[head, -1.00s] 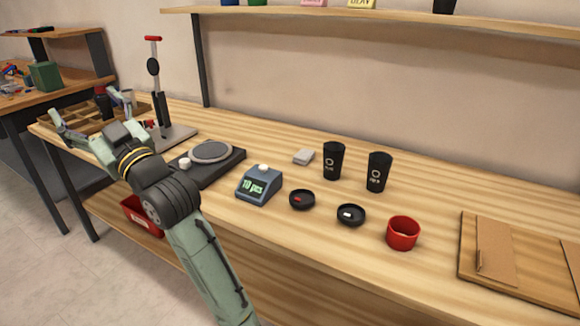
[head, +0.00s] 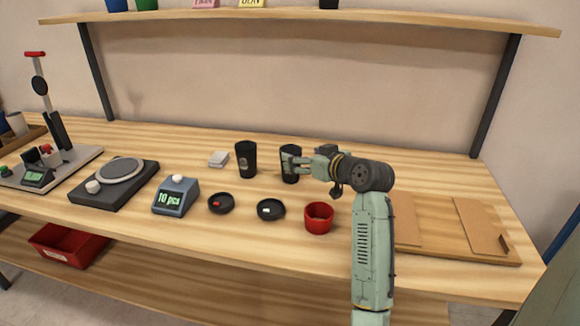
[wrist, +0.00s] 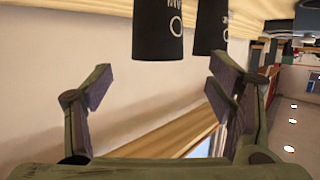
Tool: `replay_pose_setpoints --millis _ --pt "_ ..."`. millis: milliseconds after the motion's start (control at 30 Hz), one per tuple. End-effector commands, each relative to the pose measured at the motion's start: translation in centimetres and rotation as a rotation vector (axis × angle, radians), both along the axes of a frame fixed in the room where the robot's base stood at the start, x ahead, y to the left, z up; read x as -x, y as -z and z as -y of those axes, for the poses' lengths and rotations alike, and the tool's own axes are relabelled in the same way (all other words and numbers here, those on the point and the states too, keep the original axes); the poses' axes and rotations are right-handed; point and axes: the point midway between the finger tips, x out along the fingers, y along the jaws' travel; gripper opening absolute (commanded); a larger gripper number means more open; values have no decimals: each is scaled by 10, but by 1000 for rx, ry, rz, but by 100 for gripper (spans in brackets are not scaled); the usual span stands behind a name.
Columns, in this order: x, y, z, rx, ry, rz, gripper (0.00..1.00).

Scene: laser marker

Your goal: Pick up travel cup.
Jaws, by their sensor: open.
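Two black travel cups with white print stand upright on the wooden bench, a left one (head: 246,160) and a right one (head: 289,176). My gripper (head: 291,160) is sideways at the right cup, its fingers overlapping that cup in the head view. In the wrist view my gripper (wrist: 160,80) is open and empty. There a nearer cup (wrist: 158,32) hangs in from the top, between the lines of the fingers and beyond their tips. The other cup (wrist: 210,28) is partly behind a finger. Contact cannot be told.
A blue counter (head: 175,197) is to the left. A wooden board (head: 430,252) lies right. A shelf (head: 300,16) hangs above.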

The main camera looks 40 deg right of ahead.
Motion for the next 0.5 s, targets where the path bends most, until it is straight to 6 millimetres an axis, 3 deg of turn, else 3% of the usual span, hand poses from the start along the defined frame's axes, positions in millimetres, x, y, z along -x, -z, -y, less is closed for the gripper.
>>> replay_pose_setpoints --millis 500 --pt "-58 20 7 -1 -1 -1 75"
